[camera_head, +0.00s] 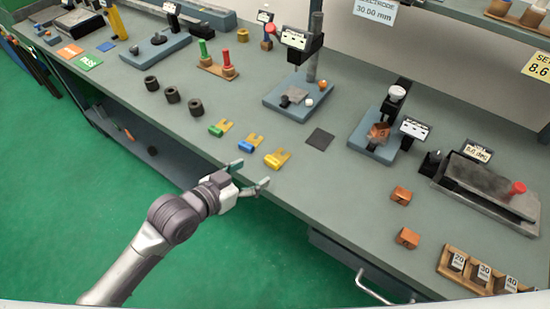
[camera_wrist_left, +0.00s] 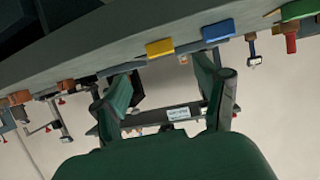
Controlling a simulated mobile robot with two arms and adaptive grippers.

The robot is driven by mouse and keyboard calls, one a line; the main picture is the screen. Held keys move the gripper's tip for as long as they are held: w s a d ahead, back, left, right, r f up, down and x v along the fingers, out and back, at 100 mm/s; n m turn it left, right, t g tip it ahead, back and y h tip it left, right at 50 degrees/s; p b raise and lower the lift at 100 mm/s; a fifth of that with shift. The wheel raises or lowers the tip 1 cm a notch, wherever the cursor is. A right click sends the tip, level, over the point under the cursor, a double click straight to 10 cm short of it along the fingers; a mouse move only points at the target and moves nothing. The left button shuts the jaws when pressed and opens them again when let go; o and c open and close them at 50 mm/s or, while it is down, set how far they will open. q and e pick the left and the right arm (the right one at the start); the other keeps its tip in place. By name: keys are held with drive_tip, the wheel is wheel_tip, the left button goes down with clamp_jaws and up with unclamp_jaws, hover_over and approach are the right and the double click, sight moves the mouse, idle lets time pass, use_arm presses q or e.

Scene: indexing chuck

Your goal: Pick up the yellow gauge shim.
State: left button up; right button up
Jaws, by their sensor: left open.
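The yellow gauge shim (camera_head: 277,159), a small yellow block with a forked tongue, lies flat on the grey bench near its front edge. It is the rightmost in a row with a blue-ended shim (camera_head: 250,143) and a green-ended shim (camera_head: 220,127). My left gripper (camera_head: 252,174) is open and empty at the bench's front edge, just short of the yellow shim and apart from it. In the left wrist view the yellow shim (camera_wrist_left: 159,48) shows beyond the open fingers (camera_wrist_left: 163,85), with the blue one (camera_wrist_left: 218,31) beside it. My right gripper is not in view.
Dark cylinders (camera_head: 172,95) stand left of the shims. A dark square plate (camera_head: 320,139) lies to the right. Gauge stands (camera_head: 300,98) stand behind, and copper blocks (camera_head: 401,195) lie farther right. A drawer handle (camera_head: 372,287) juts below the bench front.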

sight(271, 161)
use_arm(q)
drive_tip(key=x, duration=0.3)
drive_tip(key=shift+w+d, duration=0.15)
drive_tip(key=shift+r+p+x, duration=0.15)
drive_tip(key=shift+p+x, duration=0.2)
drive_tip(key=shift+x, duration=1)
drive_tip(key=shift+r+p+x, duration=0.15)
drive_tip(key=shift+p+x, duration=0.2)
drive_tip(key=shift+x, duration=0.95)
drive_tip(key=shift+w, duration=0.1)
drive_tip(key=c, duration=1.2)
drive_tip(key=shift+c, duration=0.3)
drive_tip(key=shift+r, duration=0.15)
